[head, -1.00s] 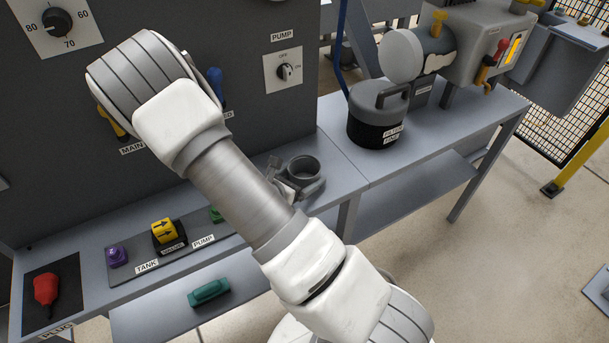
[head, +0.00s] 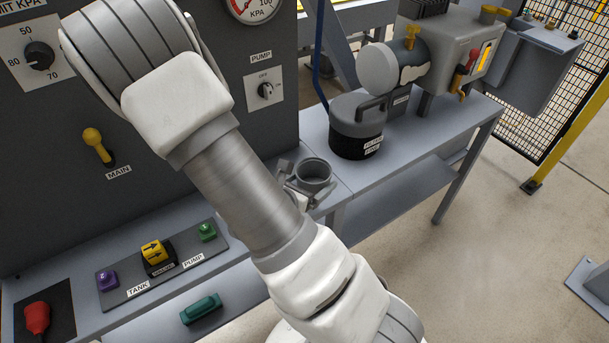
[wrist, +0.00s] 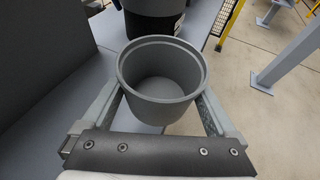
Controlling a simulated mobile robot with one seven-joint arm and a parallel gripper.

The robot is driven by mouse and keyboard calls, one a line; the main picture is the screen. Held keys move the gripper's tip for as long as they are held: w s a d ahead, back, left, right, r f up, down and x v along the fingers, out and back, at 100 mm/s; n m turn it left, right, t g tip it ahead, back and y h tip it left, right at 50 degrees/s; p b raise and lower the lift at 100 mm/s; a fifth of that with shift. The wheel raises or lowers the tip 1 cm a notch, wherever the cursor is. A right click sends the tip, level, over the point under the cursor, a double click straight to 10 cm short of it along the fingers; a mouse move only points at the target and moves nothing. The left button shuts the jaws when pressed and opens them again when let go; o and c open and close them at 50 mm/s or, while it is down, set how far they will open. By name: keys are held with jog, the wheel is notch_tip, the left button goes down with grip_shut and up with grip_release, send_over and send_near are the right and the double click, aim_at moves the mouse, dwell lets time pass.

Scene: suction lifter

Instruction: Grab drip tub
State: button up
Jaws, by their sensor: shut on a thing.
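The drip tub is a small round grey open cup (wrist: 160,77). In the wrist view it sits between my two fingers, which press on its left and right sides. It looks empty inside. My gripper (wrist: 160,105) is shut on the tub. In the head view the tub (head: 314,174) shows over the right end of the panel's bench, upright, with my gripper (head: 300,187) at its near left side. My forearm hides part of the gripper there. I cannot tell whether the tub's base touches the bench.
A dark filter canister (head: 356,128) stands on the bench behind the tub. A grey pump machine (head: 440,60) is further back. The control panel (head: 60,120) rises at left, with a button strip (head: 160,262) before it. Open floor (head: 490,250) lies at right.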

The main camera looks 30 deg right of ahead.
jog(key=shift+s+d+r+p, duration=0.3)
jog(key=shift+s+r+p, duration=0.4)
jog(key=shift+p, duration=1.8)
jog(key=shift+s+d+r+p, duration=0.15)
jog(key=shift+s+p, duration=0.1)
jog(key=shift+p, duration=0.9)
jog(key=shift+s+d+r+p, duration=0.2)
jog(key=shift+s+d+p, duration=0.05)
jog(key=shift+s+p, duration=0.35)
jog(key=shift+s+d+r+p, duration=0.2)
jog(key=shift+s+p, duration=0.3)
jog(key=shift+p, duration=0.1)
